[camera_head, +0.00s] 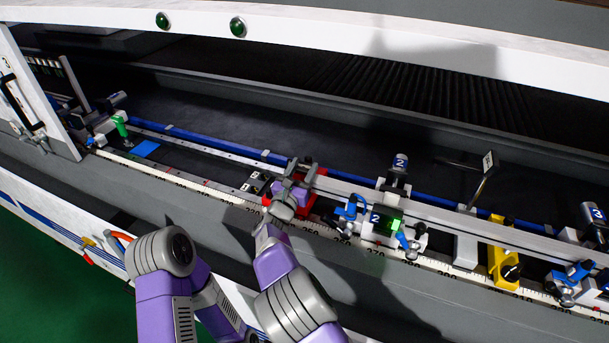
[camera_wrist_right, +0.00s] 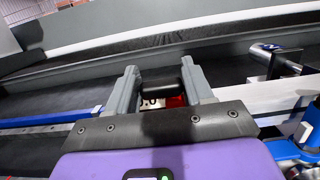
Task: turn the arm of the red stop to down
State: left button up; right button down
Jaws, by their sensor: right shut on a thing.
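The red stop (camera_head: 309,204) sits on the rail in the middle of the head view, partly hidden by my right gripper. My right gripper (camera_head: 298,172) is over it, with its grey fingers at the stop. In the right wrist view the two fingers (camera_wrist_right: 163,86) stand either side of a dark bar-like part, which looks like the stop's arm (camera_wrist_right: 163,77). A bit of red (camera_wrist_right: 175,101) and a white label show below it. Whether the arm is up or down is hard to see. My left gripper is not in view; only my left arm shows.
A yellow stop (camera_head: 503,266) is further right, and a green stop (camera_head: 121,124) far left. A ruler strip (camera_head: 345,243) runs along the front. The rail left of the red stop is mostly free.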

jog(key=s+t+b, duration=0.1)
jog(key=f+t+b, duration=0.1)
jog(key=b, duration=0.1)
jog(key=shift+s+a+h, duration=0.3)
jog(key=shift+s, duration=0.05)
jog(key=shift+s+a+f+t+h+b, duration=0.15)
jog(key=shift+s+a+t+h+b, duration=0.15)
jog(key=shift+s+t+b, duration=0.45)
jog(key=shift+s+f+b, duration=0.25)
jog(key=shift+b, duration=0.05)
jog(key=shift+f, duration=0.1)
jog(key=c, duration=0.8)
grip_release()
jog(key=shift+o, duration=1.4)
jog(key=shift+s, duration=0.1)
jog(key=shift+p+v, duration=0.35)
jog(key=shift+v, duration=3.4)
